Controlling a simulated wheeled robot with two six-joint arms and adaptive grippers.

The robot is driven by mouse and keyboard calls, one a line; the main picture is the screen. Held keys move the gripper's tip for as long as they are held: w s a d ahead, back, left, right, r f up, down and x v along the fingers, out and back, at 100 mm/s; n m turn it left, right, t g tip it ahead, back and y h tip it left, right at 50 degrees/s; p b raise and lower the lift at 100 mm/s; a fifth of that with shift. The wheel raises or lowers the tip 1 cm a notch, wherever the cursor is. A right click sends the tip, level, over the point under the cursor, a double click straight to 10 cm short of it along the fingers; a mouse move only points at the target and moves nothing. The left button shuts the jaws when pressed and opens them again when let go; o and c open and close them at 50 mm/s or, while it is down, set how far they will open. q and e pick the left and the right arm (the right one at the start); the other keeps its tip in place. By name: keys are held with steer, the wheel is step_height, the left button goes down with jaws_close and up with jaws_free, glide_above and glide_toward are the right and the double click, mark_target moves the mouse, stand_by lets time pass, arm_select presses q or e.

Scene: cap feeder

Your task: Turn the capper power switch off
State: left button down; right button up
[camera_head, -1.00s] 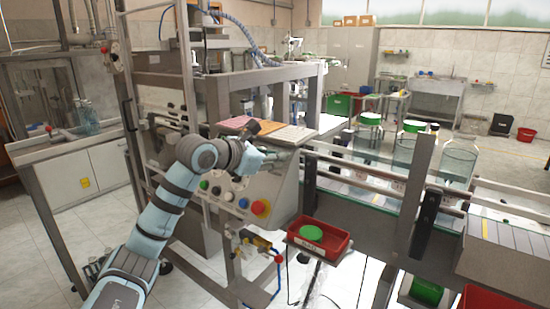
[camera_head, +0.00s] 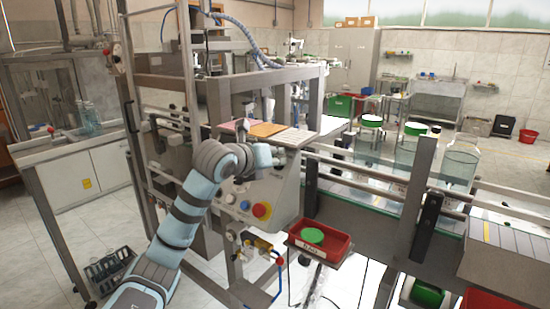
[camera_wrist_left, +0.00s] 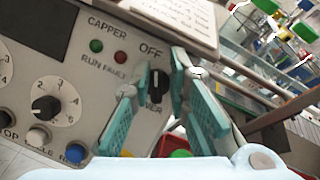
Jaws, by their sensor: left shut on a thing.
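The capper power switch is a black rotary knob (camera_wrist_left: 157,86) on the light control panel (camera_wrist_left: 90,68), seen in the left wrist view. Its ridge stands upright in the picture, its top end just under the OFF label (camera_wrist_left: 150,50). My left gripper (camera_wrist_left: 161,74) has its two teal fingers on either side of the knob and is shut on it. The contact points are partly hidden by the fingers. In the head view, my left arm reaches the panel (camera_head: 284,196) and covers the switch and the fingertips. My right gripper is not in view.
Red and green lamps (camera_wrist_left: 109,46) sit left of the switch; a numbered dial (camera_wrist_left: 45,107) and a blue button (camera_wrist_left: 75,153) are lower left. The red emergency knob (camera_head: 262,210) is below my wrist. A red tray (camera_head: 328,253) and the conveyor (camera_head: 345,205) lie to the right.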

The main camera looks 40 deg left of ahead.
arm_select(q)
steer(key=shift+s+f+n, duration=0.1)
steer(key=shift+f+n, duration=0.1)
steer(key=shift+n, duration=0.4)
steer(key=c, duration=1.7)
jaws_free()
steer(key=shift+a, duration=0.25)
